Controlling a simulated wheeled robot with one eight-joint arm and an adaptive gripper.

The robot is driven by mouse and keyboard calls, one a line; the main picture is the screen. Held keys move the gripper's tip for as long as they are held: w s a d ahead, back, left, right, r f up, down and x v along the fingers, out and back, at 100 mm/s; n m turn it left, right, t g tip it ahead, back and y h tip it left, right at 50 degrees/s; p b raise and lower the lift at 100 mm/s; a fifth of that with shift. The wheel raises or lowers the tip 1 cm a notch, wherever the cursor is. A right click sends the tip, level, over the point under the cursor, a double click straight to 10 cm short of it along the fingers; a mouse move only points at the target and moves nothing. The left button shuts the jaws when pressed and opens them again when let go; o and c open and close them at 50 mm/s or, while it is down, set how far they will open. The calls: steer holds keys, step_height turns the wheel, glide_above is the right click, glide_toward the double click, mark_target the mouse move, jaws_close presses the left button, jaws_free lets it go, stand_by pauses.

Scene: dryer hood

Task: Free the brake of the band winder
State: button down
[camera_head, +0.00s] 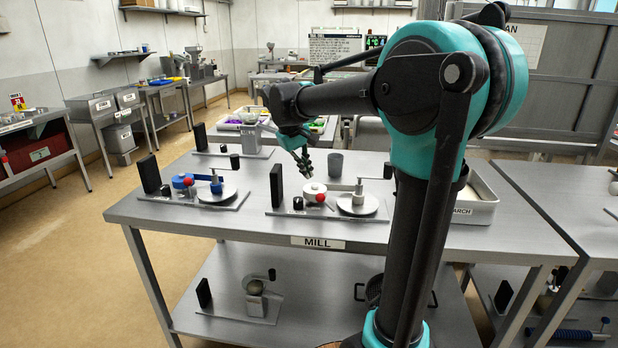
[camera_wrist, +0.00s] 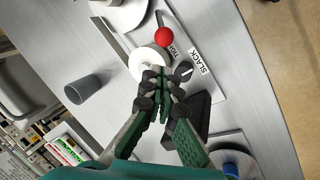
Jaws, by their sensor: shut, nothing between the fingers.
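Two similar winder units stand on the bench, and which one the task means is not marked. The nearer right unit has a white spool (camera_head: 314,189), a red ball knob (camera_head: 320,198), a black knob (camera_head: 298,203), a turntable disc (camera_head: 357,204) and an upright black plate (camera_head: 277,185). The left unit has a blue spool (camera_head: 182,181) and its own red ball (camera_head: 188,182). My gripper (camera_head: 306,173) is shut and empty above the white spool.
A dark grey cup (camera_head: 335,164) stands behind the right unit. A grey tray (camera_head: 474,211) is at the bench's right. Another unit (camera_head: 248,140) stands at the back. The bench front near the MILL label (camera_head: 318,242) is clear.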

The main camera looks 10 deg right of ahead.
mark_target(326, 203)
steer(key=x, duration=0.8)
steer(key=shift+f, duration=0.25)
steer(key=shift+d+r, duration=0.1)
steer(key=shift+d, duration=0.05)
steer(key=shift+d+r+y, duration=0.1)
steer(key=shift+d+y, duration=0.05)
steer(key=shift+y, duration=0.25)
